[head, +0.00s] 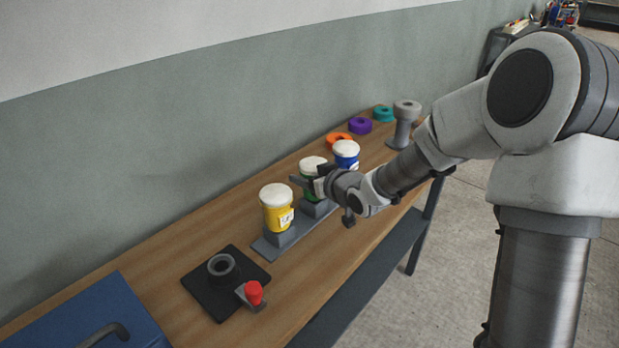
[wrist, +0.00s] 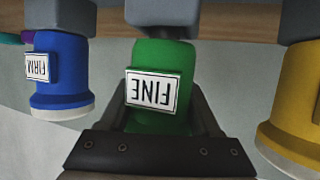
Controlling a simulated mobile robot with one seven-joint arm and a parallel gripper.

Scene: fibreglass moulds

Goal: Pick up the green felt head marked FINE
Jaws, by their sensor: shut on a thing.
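The green felt head marked FINE (head: 306,194) has a white top and stands in the middle of a row, on a grey block. In the wrist view the green head (wrist: 160,58) appears upside down, its FINE label facing the camera. My gripper (head: 309,178) is shut on the green head, with a dark finger on each side. In the wrist view the gripper (wrist: 165,122) covers its lower part. The head appears to still touch the block; I see no clear gap.
A yellow head (head: 276,212) and a blue head (head: 346,153), marked FIRM in the wrist view (wrist: 60,65), stand close on either side. A grey post (head: 402,128) and coloured rings (head: 360,126) lie beyond. A black mat (head: 205,291), red knob (head: 254,291) and blue box (head: 90,318) are nearer.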

